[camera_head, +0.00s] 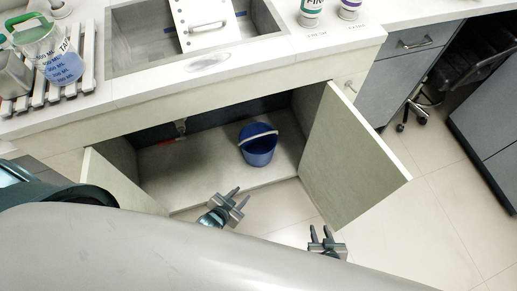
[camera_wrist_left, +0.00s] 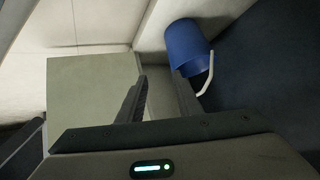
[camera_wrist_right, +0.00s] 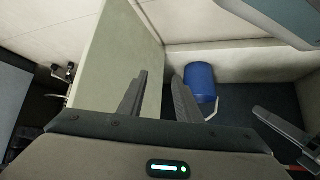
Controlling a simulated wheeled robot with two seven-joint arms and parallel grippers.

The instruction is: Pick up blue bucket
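The blue bucket (camera_head: 258,147) stands upright in the open cabinet under the sink, with its pale handle lying across the top. It also shows in the left wrist view (camera_wrist_left: 186,46) and in the right wrist view (camera_wrist_right: 200,82). My left gripper (camera_head: 237,201) is open and empty, in front of the cabinet and apart from the bucket. In the left wrist view the bucket is beyond its right finger. My right gripper (camera_head: 321,236) is open and empty, lower and further right, near the open right door.
The cabinet's right door (camera_head: 350,160) and left door (camera_head: 117,182) stand open on either side. A red object (camera_head: 168,141) lies at the back left inside. The counter (camera_head: 300,50) with the sink is above the cabinet. The tiled floor (camera_head: 420,215) at right is clear.

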